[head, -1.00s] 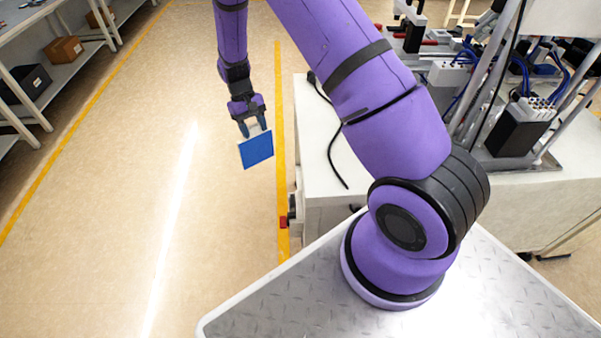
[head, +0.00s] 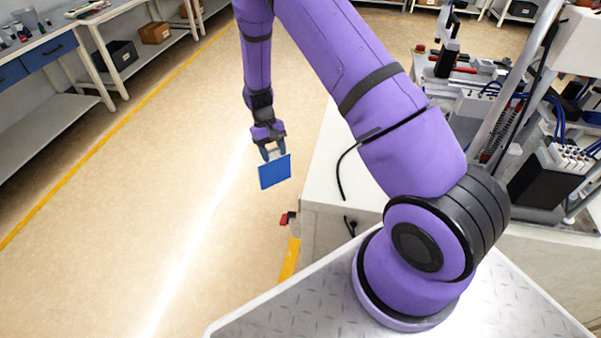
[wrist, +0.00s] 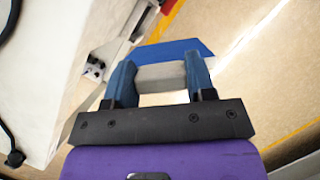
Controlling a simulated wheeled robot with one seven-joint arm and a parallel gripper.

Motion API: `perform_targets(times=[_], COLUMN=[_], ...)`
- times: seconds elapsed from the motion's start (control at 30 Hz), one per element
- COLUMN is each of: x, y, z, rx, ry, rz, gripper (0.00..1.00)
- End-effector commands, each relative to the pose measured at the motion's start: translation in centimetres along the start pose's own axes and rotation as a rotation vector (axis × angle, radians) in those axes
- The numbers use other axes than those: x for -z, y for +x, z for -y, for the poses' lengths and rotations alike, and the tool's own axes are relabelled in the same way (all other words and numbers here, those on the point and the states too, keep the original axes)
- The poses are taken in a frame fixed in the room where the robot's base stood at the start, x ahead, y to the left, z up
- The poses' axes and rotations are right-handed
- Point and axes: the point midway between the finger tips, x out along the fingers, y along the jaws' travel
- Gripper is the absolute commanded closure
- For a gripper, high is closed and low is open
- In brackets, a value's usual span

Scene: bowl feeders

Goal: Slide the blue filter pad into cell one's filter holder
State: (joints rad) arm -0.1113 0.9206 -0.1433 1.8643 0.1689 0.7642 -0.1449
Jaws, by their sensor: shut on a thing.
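The blue filter pad (head: 275,172) hangs below my gripper (head: 272,153) in the head view, out over the bare floor to the left of the white machine cabinet. My gripper points down and is shut on a pale grey block at the pad's top edge. In the wrist view the two blue fingers of my gripper (wrist: 160,78) clasp this grey block (wrist: 161,76), and part of the blue pad (wrist: 172,50) shows beyond it. I cannot pick out cell one's filter holder in either view.
The white cabinet (head: 335,190) stands right of my gripper, with a black cable on its top. Machine equipment (head: 535,180) with blue hoses stands at the right. Shelves with boxes (head: 155,33) and a blue-drawered bench (head: 45,58) line the left. The floor (head: 130,200) between is clear.

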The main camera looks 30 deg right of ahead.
Motion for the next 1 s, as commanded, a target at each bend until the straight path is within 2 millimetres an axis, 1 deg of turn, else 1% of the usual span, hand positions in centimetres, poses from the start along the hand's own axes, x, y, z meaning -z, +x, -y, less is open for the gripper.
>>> perform_targets(times=[0.03, 0.2, 0.33, 0.5, 0.6, 0.7, 0.8, 1.0], x=[0.1, 0.4, 0.4, 0.1, 0.0, 0.0, -0.1, 0.0], y=[0.7, 3.2, 5.3, 8.2, 9.4, 9.9, 10.0, 10.1], z=[0.0, -0.1, -1.0, -3.7, -5.1, -6.1, -6.8, -7.5], rx=[0.000, -0.003, -0.039, -0.140, -0.197, -0.240, -0.270, -0.299], ry=[0.000, -0.006, -0.068, -0.279, -0.423, -0.542, -0.630, -0.717], rz=[0.002, 0.002, 0.000, -0.005, -0.007, -0.005, -0.003, -0.001], gripper=[0.85, 0.85, 0.85, 0.85, 0.85, 0.85, 0.85, 0.85])
